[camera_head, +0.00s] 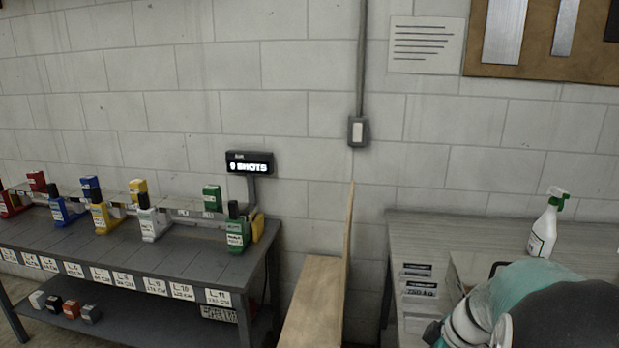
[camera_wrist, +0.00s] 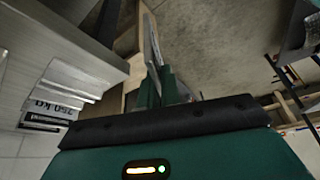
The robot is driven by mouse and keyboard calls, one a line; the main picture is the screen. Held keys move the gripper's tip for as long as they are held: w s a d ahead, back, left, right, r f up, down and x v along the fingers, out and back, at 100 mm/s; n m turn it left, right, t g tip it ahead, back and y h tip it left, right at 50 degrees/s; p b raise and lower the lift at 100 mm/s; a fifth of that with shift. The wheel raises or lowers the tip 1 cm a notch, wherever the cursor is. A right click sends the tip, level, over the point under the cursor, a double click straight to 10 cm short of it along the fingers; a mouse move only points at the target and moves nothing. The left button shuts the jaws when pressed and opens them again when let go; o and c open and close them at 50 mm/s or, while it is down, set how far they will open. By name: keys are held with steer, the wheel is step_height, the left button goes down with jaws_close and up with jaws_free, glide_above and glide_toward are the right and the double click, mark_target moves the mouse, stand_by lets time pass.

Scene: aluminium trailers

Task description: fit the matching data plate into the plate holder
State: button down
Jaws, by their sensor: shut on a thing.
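In the wrist view my gripper (camera_wrist: 160,85) has its green fingers close together on a thin grey plate (camera_wrist: 152,42), seen nearly edge-on. Its face and any marking cannot be read. In the head view my arm covers the lower right corner and hides the gripper. At the front of the right bench are stacked pale slots with dark-lettered plates: an upper plate (camera_head: 417,269) and a lower plate (camera_head: 420,290) that seems to read 250 KG. This lettering also shows at the left of the wrist view (camera_wrist: 55,107). I cannot tell which part is the plate holder.
A white spray bottle (camera_head: 543,230) stands on the right bench (camera_head: 440,228), near my arm. A wooden board (camera_head: 315,300) stands between the benches. The left bench (camera_head: 120,250) carries several coloured devices and a display (camera_head: 249,163) reading 0 SHOTS.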

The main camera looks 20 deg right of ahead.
steer(key=w+a+f+m+h, duration=0.1)
steer(key=w+a+f+m, duration=0.2)
steer(key=w+a+f, duration=0.6)
steer(key=w+a+f+m+t+h, duration=0.1)
steer(key=w+a+f+m, duration=0.3)
steer(key=w+a+f, duration=0.6)
steer(key=w+a, duration=0.4)
steer(key=a, duration=0.1)
steer(key=shift+a+f+h, duration=0.15)
steer(key=shift+a+h, duration=0.05)
steer(key=shift+h, duration=0.1)
